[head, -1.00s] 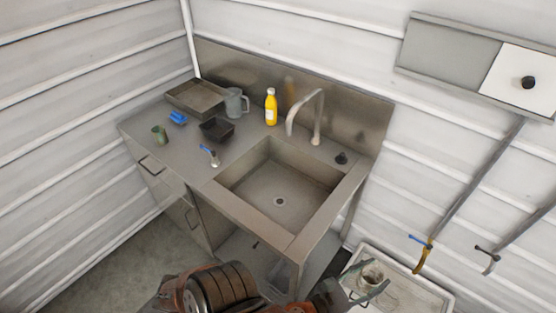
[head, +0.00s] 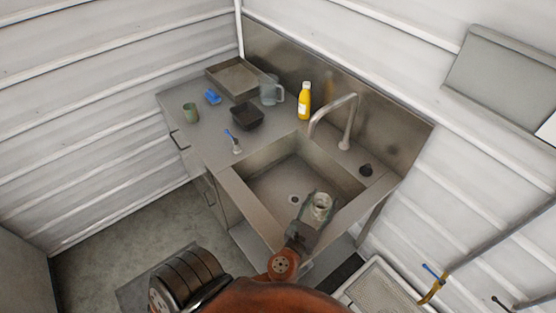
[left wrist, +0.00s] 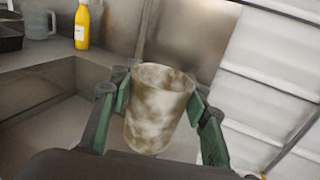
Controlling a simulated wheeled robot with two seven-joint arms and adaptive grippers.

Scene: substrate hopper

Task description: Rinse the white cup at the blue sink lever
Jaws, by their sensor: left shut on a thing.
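The white cup (head: 320,209), blotched with brown-grey stains, is in my left gripper (head: 318,200). The left wrist view shows the cup (left wrist: 158,112) upright between the two green finger pads, its open rim up. The gripper holds it above the front right part of the steel sink (head: 265,183). The blue sink lever (head: 230,136) stands on the counter left of the basin, well apart from the cup. The curved tap (head: 346,128) stands behind the basin; no water shows from it. My right gripper is not in view.
A yellow bottle (head: 304,104), grey jug (head: 270,91), black container (head: 246,117), metal tray (head: 233,78), blue item (head: 212,97) and green cup (head: 190,113) stand on the counter. A white tray (head: 378,285) lies at lower right.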

